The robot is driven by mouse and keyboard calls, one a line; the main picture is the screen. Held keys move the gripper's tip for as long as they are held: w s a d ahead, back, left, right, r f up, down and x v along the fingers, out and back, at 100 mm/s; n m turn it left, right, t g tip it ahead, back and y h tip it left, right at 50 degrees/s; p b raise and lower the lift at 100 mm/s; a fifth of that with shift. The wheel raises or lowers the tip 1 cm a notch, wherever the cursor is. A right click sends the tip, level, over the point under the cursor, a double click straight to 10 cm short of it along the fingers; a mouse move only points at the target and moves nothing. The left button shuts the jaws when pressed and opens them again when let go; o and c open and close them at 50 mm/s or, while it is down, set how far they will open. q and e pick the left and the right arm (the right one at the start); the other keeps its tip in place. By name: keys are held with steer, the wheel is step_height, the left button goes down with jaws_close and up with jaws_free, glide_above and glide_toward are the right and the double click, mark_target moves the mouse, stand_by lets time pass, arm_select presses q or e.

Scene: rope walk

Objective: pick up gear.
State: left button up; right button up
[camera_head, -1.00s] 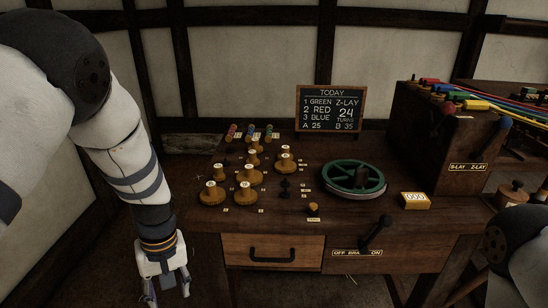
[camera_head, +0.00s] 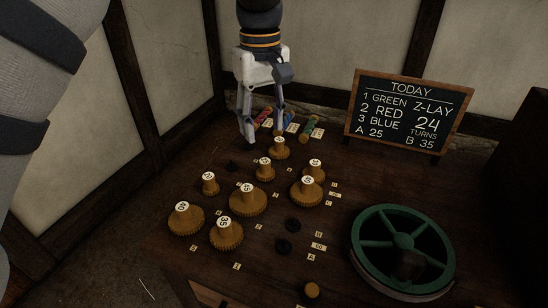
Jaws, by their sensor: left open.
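Several wooden gears with white numbered knobs stand on the dark table in the head view. They include a large middle gear (camera_head: 248,200), a front gear marked 35 (camera_head: 226,233), a left gear (camera_head: 186,219), a right gear (camera_head: 307,191), a small gear (camera_head: 209,184) and a back gear (camera_head: 279,148). My left gripper (camera_head: 263,138) is open, pointing down at the back of the table, just left of the back gear. No gear is between its fingers. My right gripper is out of view.
A chalkboard (camera_head: 408,112) reads A 25, B 35. Coloured bobbins (camera_head: 310,127) lie behind the gears, close to my left gripper. A green wheel (camera_head: 402,250) is at the right.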

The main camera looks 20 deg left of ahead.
mark_target(265, 161)
arm_select(q)
step_height(265, 161, down, 10)
steer(key=shift+f, duration=0.1)
steer(key=shift+d, duration=0.1)
jaws_close()
